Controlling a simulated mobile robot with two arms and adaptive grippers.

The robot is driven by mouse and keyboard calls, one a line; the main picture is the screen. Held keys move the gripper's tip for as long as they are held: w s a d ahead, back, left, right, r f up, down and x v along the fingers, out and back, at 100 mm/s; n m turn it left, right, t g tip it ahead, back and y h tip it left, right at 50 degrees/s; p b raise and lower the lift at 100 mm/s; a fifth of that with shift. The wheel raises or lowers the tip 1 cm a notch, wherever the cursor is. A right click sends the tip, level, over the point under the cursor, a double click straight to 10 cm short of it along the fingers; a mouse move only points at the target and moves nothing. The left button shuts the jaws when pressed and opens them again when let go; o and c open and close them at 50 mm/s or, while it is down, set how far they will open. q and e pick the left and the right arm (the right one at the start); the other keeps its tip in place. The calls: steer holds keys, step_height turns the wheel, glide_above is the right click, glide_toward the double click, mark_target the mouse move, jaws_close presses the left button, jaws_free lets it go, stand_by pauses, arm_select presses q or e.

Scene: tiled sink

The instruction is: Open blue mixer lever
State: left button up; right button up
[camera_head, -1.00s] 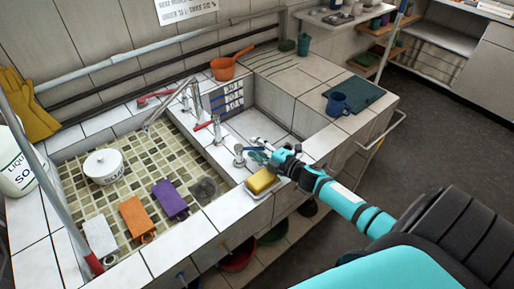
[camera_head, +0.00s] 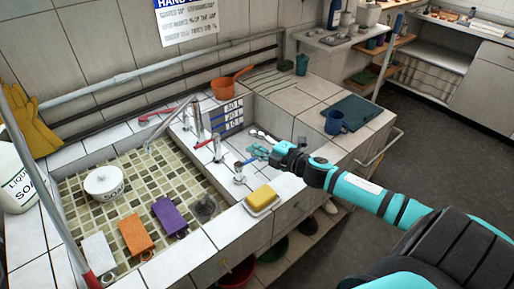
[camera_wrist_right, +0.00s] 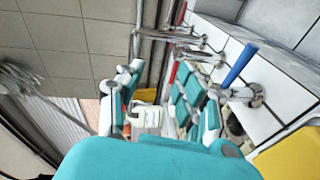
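The blue mixer lever (camera_head: 247,161) is on a short chrome mixer (camera_head: 239,174) on the near part of the tiled sink ledge. In the right wrist view the blue lever (camera_wrist_right: 238,65) sticks up at a slant from its chrome body, to the right of the fingers. My right gripper (camera_head: 258,143) is open and empty, just beyond and right of the lever. Its spread fingers also show in the wrist view (camera_wrist_right: 157,88), with the lever outside them. I cannot tell whether a finger touches the lever. My left gripper is out of view.
A yellow sponge (camera_head: 262,196) lies in a dish right of the mixer. A mixer with a red lever (camera_head: 203,144) and a tall faucet (camera_head: 196,118) stand behind. A white pot (camera_head: 104,183) sits in the tiled basin. A blue mug (camera_head: 334,122) stands on the right counter.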

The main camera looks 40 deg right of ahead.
mark_target(248, 162)
steer(key=w+d+m+h, duration=0.1)
steer(key=w+m, duration=0.1)
steer(key=w+d+f+m+h+b, duration=0.1)
steer(key=w+d+m, duration=0.1)
steer(key=w+d+m+h+b, duration=0.1)
steer(key=w+m+h, duration=0.1)
steer(key=w+m, duration=0.1)
steer(key=shift+d+f+g, duration=0.3)
steer(key=shift+f+g, duration=0.05)
steer(key=shift+g, duration=0.05)
jaws_close()
steer(key=w+d+f+m+g+h+b, duration=0.1)
steer(key=w+f+m+g+h+b, duration=0.15)
steer(key=w+m+g, duration=0.4)
steer(key=s+a+r+m+g+y+b, duration=0.3)
steer(key=s+a+m+g, duration=0.1)
steer(key=s+m+g, duration=0.15)
step_height(248, 162, down, 8)
steer(key=s+p, duration=0.1)
steer(key=p, duration=0.1)
steer(key=shift+s+p, duration=0.2)
steer(key=shift+p, duration=0.2)
